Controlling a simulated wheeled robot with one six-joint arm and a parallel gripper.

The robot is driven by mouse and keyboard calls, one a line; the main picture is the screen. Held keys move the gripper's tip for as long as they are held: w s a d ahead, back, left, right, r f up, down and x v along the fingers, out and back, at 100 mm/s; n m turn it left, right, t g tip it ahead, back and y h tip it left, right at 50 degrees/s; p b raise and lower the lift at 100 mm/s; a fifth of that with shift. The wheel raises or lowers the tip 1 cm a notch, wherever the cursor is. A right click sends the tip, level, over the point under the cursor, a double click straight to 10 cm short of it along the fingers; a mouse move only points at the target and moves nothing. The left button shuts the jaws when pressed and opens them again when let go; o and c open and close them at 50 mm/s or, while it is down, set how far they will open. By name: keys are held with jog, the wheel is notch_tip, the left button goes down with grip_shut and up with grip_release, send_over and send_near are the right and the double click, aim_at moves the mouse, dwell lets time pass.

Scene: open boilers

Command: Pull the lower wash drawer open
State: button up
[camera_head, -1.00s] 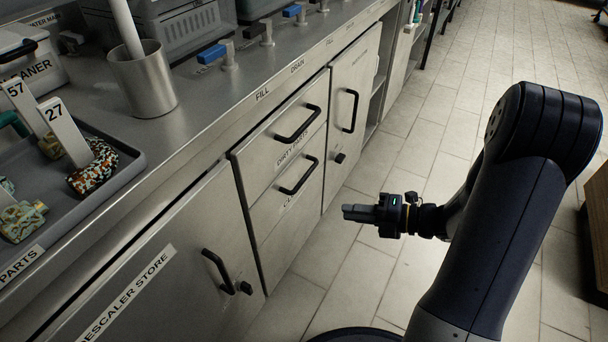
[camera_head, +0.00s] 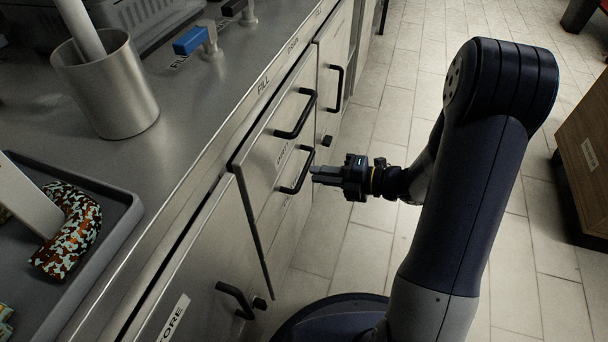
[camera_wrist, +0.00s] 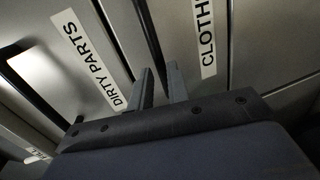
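The lower drawer (camera_head: 275,218) is shut in the cabinet front, below the drawer labelled DIRTY PARTS (camera_head: 265,150). Its black bar handle (camera_head: 303,172) shows close to my fingertips. My gripper (camera_head: 315,174) is level with this handle, on the aisle side. In the wrist view, my gripper (camera_wrist: 160,68) has its two fingers apart, with the lower handle (camera_wrist: 150,35) running toward the gap between them. A CLOTHS label (camera_wrist: 207,40) is to the right of it. Whether the fingers touch the handle cannot be told.
The upper drawer's handle (camera_head: 296,115) is just above. A cupboard handle (camera_head: 235,300) sticks out at lower left, and another cupboard handle (camera_head: 336,88) is further along. Tiled floor (camera_head: 400,130) is free beside the cabinet. A wooden crate (camera_head: 585,150) stands at right.

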aim_at(305, 171)
jog(key=shift+b+x, duration=0.6)
jog(key=shift+x, duration=1.75)
jog(key=shift+c, duration=0.5)
grip_shut()
